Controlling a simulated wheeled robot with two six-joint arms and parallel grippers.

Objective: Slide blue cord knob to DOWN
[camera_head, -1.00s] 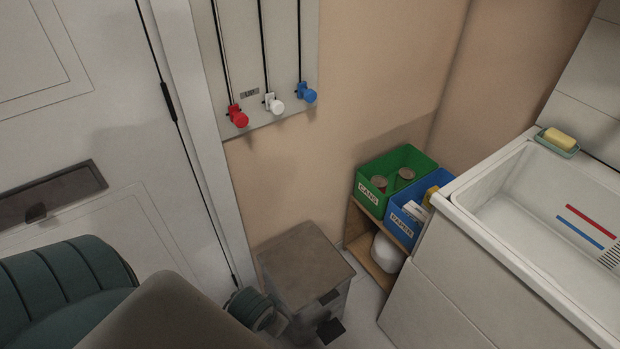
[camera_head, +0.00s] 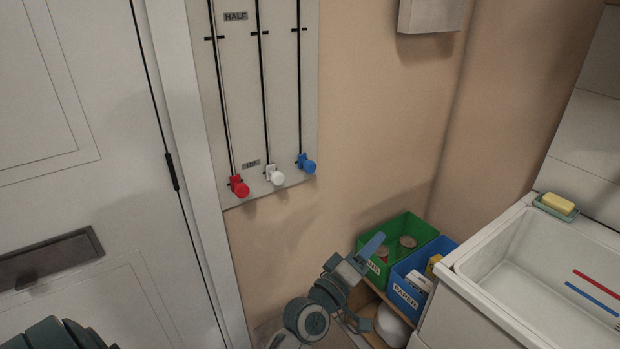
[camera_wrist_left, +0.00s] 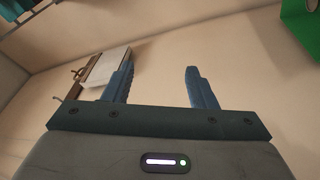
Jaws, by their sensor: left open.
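The blue cord knob (camera_head: 306,163) sits at the bottom of the right-hand slot on the wall panel (camera_head: 282,90). It is level with the lower end, near the UP label (camera_head: 251,164). The DOWN label is not in view. My left gripper (camera_head: 371,245) is below and to the right of the blue knob, apart from it, in front of the green bin. In the left wrist view its two fingers (camera_wrist_left: 160,85) are spread with nothing between them. My right gripper is not in view.
A red knob (camera_head: 239,186) and a white knob (camera_head: 275,175) hang in the neighbouring slots. A HALF label (camera_head: 236,16) is higher up. The green bin (camera_head: 420,228) and blue PAPER bin (camera_head: 404,291) stand beside the sink (camera_head: 470,262). Bare wall lies right of the panel.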

